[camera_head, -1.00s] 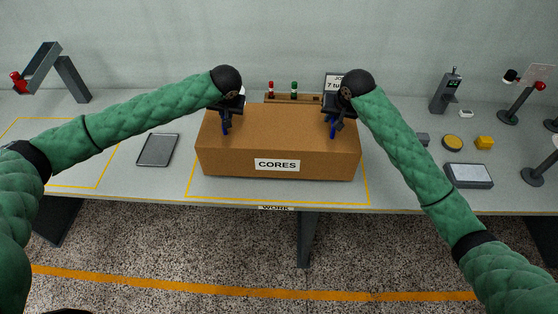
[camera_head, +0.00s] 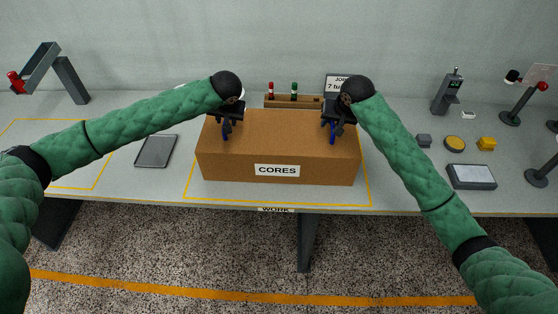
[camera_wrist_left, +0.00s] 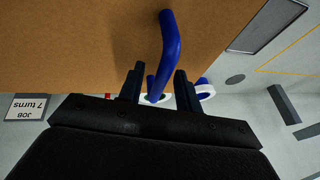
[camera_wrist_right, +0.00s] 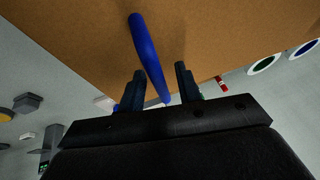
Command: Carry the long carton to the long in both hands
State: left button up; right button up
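The long brown carton (camera_head: 230,165), labelled CORES, sits level on the bench inside a yellow outline (camera_head: 280,204) marked WORK. Its left blue handle (camera_wrist_left: 168,45) and right blue handle (camera_wrist_right: 145,45) rise from its ends. My left gripper (camera_head: 226,127) is above the carton's left end; the wrist view shows its fingers (camera_wrist_left: 158,88) apart, with the handle passing between them and space beside it. My right gripper (camera_head: 334,128) is above the right end, its fingers (camera_wrist_right: 162,82) likewise apart around the handle. Contact at the fingertips is unclear.
A rack with red and green spindles (camera_head: 294,100) and a job sign (camera_head: 336,84) stand behind the carton. A dark tray (camera_head: 156,151) lies left, a grey scale-like box (camera_head: 471,176) right. Another yellow outline (camera_head: 52,187) is clear at far left.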

pick_arm(q)
jog(key=v, duration=1.2)
pick_arm(e)
jog(key=v, duration=1.2)
jog(key=shift+w, duration=0.1)
